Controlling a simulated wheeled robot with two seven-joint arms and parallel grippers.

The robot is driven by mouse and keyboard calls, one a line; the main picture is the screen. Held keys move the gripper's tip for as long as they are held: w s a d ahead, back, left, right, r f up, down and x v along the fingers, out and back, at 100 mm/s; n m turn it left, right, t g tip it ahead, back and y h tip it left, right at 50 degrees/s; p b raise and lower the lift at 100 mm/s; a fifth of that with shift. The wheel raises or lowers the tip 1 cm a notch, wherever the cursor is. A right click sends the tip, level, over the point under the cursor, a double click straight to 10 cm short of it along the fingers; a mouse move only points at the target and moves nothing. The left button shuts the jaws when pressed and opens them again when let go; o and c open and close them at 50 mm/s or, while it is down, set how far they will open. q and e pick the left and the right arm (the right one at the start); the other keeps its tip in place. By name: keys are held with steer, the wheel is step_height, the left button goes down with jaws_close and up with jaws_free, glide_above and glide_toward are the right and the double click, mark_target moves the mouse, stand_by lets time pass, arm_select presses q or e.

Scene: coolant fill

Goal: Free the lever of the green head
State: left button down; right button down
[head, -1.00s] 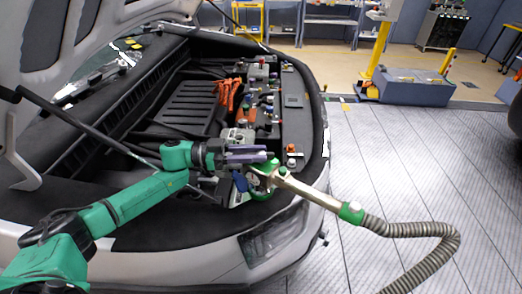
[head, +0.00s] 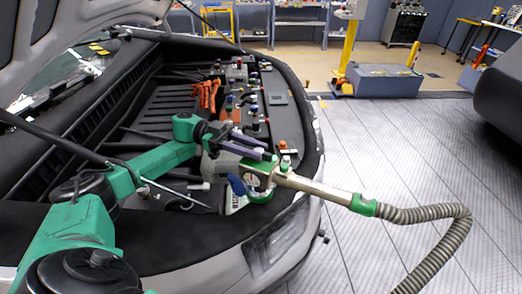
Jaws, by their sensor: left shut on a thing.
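The green head (head: 261,194) sits low at the car's front edge, with a silver tube (head: 318,190) running right from it to a grey ribbed hose. A blue flat part (head: 237,185) shows at its left side. My left gripper (head: 268,154), with purple-grey fingers, is at the top of the head, shut on what appears to be its lever. The fingers hide most of that lever, so its exact position cannot be told. My right gripper is not in view.
The open engine bay (head: 170,115) surrounds the arm, with orange cables (head: 207,95) and a row of coloured caps behind the head. A thin dark rod (head: 75,146) crosses at left. The hose (head: 450,240) loops over clear floor at right.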

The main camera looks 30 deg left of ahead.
arm_select(q)
steer(key=shift+r, duration=0.1)
steer(key=c, duration=0.6)
jaws_free()
steer(key=shift+a+f, duration=0.2)
steer(key=shift+a, duration=0.05)
steer(key=a+b, duration=0.3)
steer(key=a, duration=0.4)
steer(key=shift+s+r+b, duration=0.1)
steer(key=shift+b, duration=0.2)
